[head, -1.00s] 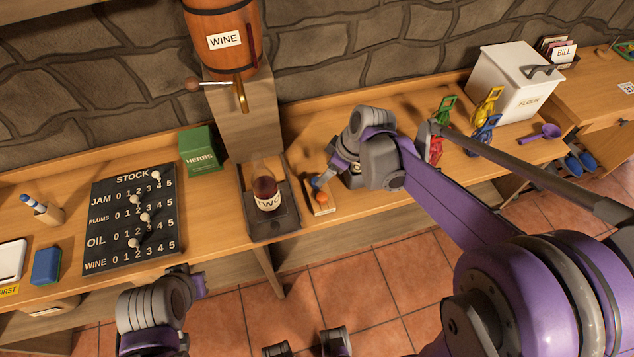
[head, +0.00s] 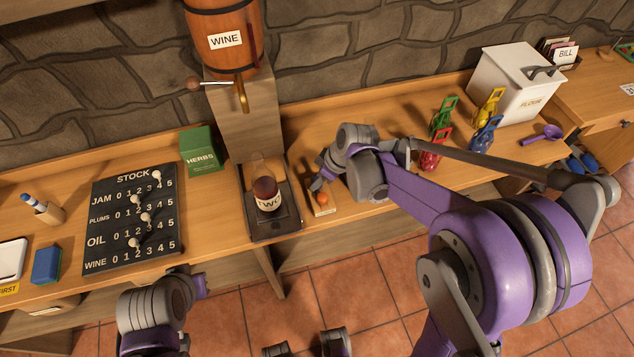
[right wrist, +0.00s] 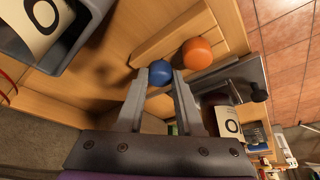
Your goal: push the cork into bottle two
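Bottle two (head: 267,203), dark with a pale "TWO" label, stands upright in a dark tray (head: 275,229); its label's "O" also shows in the right wrist view (right wrist: 232,127). A wooden block (right wrist: 168,32) beside the tray holds an orange cork (right wrist: 197,52) and a blue cork (right wrist: 160,72). My right gripper (right wrist: 160,80) is open, its fingertips on either side of the blue cork; I cannot tell whether they touch it. In the head view the orange cork (head: 322,198) shows, and my arm hides the blue one. My left gripper (head: 192,282) is low at the left, its fingers unclear.
Another bottle (right wrist: 45,20), partly cut off, stands in a grey holder in the right wrist view. A wine barrel (head: 225,40) stands behind the tray. A green herbs box (head: 200,152), a stock board (head: 130,220) and several coloured clips (head: 442,118) are on the counter.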

